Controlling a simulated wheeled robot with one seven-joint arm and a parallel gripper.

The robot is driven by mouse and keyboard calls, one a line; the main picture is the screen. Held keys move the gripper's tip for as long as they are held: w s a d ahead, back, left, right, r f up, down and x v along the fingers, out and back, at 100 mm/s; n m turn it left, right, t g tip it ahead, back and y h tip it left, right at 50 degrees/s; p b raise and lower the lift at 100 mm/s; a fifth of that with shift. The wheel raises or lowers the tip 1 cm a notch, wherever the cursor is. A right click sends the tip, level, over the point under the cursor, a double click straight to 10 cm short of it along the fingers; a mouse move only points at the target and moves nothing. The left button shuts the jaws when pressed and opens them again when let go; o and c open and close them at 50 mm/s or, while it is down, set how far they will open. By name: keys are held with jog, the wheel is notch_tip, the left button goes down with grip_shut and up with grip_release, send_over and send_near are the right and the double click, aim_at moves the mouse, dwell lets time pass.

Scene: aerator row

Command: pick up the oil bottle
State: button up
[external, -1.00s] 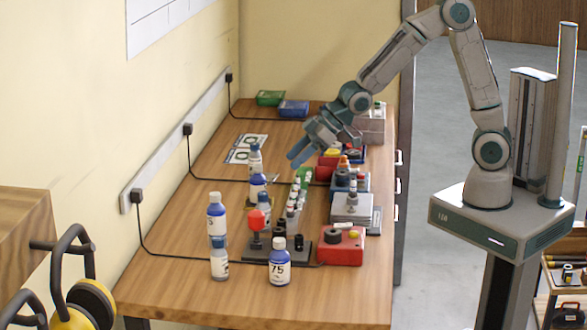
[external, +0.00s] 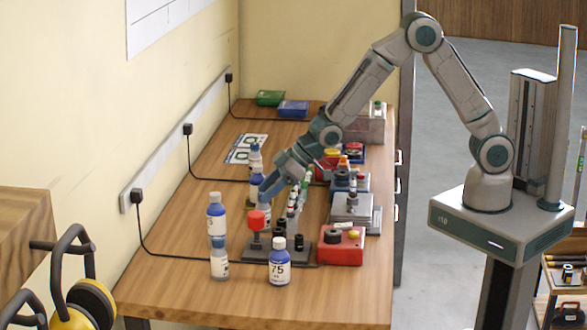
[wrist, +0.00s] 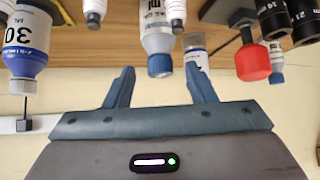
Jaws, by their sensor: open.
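Several white-and-blue labelled bottles stand on the bench; I cannot tell which one is the oil bottle. A second, paler bottle (wrist: 197,53) shows farther back near the right finger. A bottle marked 30 (wrist: 27,45) is at the left. My gripper holds nothing.
A red knob (external: 257,221) on a dark stand rises close by. A bottle marked 75 (external: 280,262) and a red box (external: 343,247) stand toward the front. Small grey-white parts stand in a row right of the gripper. The bench front (external: 200,300) is clear.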

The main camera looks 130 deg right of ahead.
jog(key=shift+x, duration=1.25)
grip_shut()
jog(key=shift+r, duration=0.15)
